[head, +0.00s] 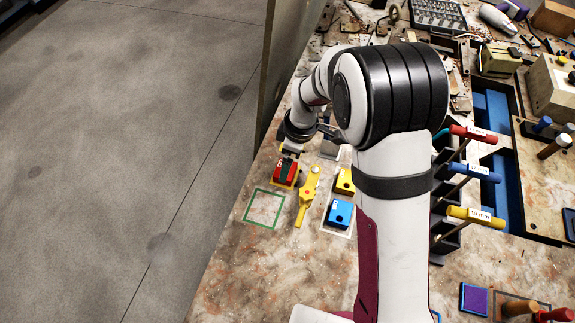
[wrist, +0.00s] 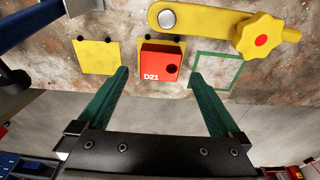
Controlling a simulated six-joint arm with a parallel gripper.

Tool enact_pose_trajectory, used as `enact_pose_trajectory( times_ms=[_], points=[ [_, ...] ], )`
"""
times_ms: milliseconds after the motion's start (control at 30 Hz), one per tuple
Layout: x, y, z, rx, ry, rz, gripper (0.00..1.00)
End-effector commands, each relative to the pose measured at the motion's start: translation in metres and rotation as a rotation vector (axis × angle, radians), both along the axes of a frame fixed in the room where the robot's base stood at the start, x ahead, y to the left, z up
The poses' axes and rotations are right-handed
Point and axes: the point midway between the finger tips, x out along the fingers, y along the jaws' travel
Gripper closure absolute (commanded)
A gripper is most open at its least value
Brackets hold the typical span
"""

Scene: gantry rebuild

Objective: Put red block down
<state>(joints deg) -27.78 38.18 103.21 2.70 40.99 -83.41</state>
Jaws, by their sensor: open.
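The red block (wrist: 160,58), marked D21, sits on a yellow square (wrist: 148,44) on the bench in the wrist view. It also shows in the head view (head: 284,172), just below the end of my arm. My gripper (wrist: 160,74) is open, with its two green fingers apart on either side of the block. There appears to be a gap between each finger and the block. A green outlined square (wrist: 240,62) lies empty beside it; it also shows in the head view (head: 249,206).
A yellow lever with a knob (head: 307,195) stands close beside the red block. A yellow block (head: 345,181) and a blue block (head: 340,212) lie further right. Labelled tool handles (head: 474,214) rise right of my arm. The bench's left edge is near; bare bench lies in front.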

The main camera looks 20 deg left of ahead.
Motion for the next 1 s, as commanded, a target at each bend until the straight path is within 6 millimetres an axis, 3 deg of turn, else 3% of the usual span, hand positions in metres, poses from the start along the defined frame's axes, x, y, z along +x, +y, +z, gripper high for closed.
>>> enact_pose_trajectory(
  times_ms=[100, 200, 467, 567, 667, 700, 800, 900, 1000],
  points=[
    [0.001, -0.005, 0.034, 0.002, -0.004, -0.002, 0.00],
    [0.001, -0.008, 0.055, 0.001, -0.004, -0.002, 0.00],
    [0.000, -0.012, 0.072, -0.001, 0.000, -0.002, 0.00],
    [-0.008, -0.030, 0.089, 0.000, 0.017, -0.129, 0.00],
    [-0.043, -0.082, 0.131, 0.001, 0.076, -0.531, 0.00],
    [-0.067, -0.106, 0.146, -0.001, 0.112, -0.741, 0.00],
    [-0.131, -0.153, 0.168, -0.005, 0.197, -1.259, 0.00],
    [-0.189, -0.179, 0.171, -0.009, 0.270, -1.690, 0.00],
    [-0.222, -0.188, 0.166, -0.014, 0.316, -1.946, 0.00]
  ],
)
